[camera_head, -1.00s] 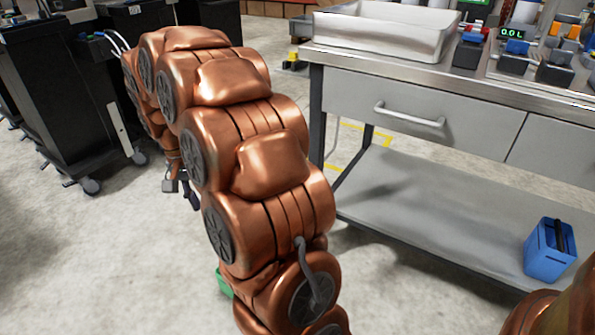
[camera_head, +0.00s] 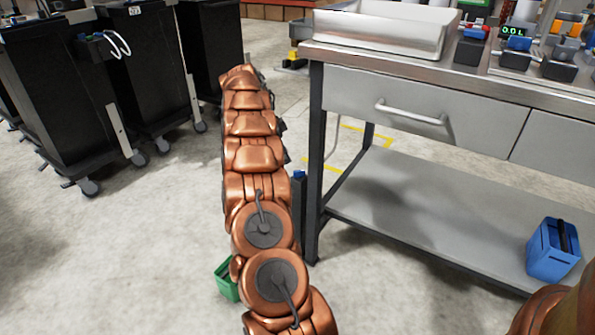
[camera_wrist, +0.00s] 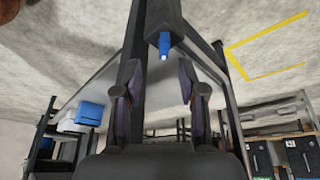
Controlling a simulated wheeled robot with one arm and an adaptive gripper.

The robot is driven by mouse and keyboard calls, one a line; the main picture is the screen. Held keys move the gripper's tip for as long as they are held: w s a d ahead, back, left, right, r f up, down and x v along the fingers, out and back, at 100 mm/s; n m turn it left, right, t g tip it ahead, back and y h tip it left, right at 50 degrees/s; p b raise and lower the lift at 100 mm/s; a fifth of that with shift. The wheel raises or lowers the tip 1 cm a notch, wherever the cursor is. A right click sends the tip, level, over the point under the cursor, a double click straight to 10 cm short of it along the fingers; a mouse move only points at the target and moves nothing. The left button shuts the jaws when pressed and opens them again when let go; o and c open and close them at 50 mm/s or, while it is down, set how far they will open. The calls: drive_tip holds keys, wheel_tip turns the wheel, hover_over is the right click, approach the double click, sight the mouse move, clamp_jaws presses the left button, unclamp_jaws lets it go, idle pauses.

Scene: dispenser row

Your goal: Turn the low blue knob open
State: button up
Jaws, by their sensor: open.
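The low blue knob (camera_head: 299,174) shows at the top of a dark post beside the bench's front left leg, just right of my arm. In the wrist view the blue knob (camera_wrist: 165,44) sticks out of a dark block, pale at its tip. My gripper (camera_wrist: 158,80) is open and empty. Its two fingers stand apart, and the knob appears between and beyond them, with no contact that I can see. My arm hides the gripper in the head view. I cannot tell how far the knob is turned.
The steel bench (camera_head: 420,65) has a lower shelf (camera_head: 430,215) with a blue container (camera_head: 553,250). A display (camera_head: 513,31) on top reads 0.0 L. A green container (camera_head: 227,281) is on the floor beside my arm. Black carts (camera_head: 65,100) stand left; floor between is clear.

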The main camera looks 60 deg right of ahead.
sight(298, 171)
drive_tip(key=shift+m, duration=0.4)
drive_tip(key=x, duration=0.3)
drive_tip(key=d+b+x, duration=0.1)
drive_tip(key=x, duration=0.2)
drive_tip(key=b+x, duration=0.1)
drive_tip(key=x, duration=0.2)
drive_tip(key=shift+s+d+r, duration=0.3)
drive_tip(key=shift+d+r, duration=0.05)
drive_tip(key=shift+d, duration=0.05)
clamp_jaws()
